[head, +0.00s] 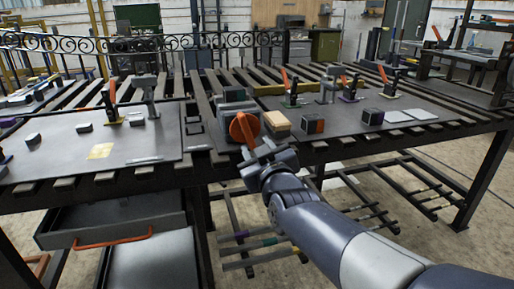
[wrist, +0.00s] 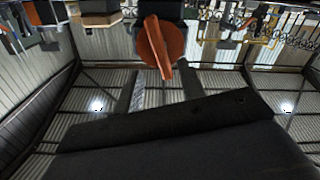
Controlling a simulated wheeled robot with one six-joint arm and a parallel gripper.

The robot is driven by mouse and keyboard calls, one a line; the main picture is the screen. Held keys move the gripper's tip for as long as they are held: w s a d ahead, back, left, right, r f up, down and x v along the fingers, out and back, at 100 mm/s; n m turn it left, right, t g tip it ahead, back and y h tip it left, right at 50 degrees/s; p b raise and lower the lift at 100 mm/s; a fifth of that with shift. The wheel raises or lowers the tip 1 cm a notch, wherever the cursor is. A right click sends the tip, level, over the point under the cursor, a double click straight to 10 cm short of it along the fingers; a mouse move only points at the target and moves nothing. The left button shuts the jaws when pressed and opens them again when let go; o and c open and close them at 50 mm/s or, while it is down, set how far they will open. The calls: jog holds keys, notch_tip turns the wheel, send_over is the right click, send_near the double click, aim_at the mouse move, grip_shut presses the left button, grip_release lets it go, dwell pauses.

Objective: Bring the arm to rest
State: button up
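My gripper (head: 260,152) is in front of the table's front edge, just below and to the right of an orange-red rotary handle (head: 244,127) on a grey box (head: 233,105). My arm reaches in from the lower right of the head view.
A slatted dark table (head: 200,165) carries clamps, small blocks and a tan block (head: 275,121) close by. An open drawer (head: 115,222) is at lower left. A rack with bars (head: 262,245) stands under the table. Floor at right is partly free.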

aim_at(249, 134)
jog(key=b+x, duration=0.1)
jog(key=x, duration=0.9)
jog(key=shift+w+a, duration=0.1)
jog(key=shift+w, duration=0.3)
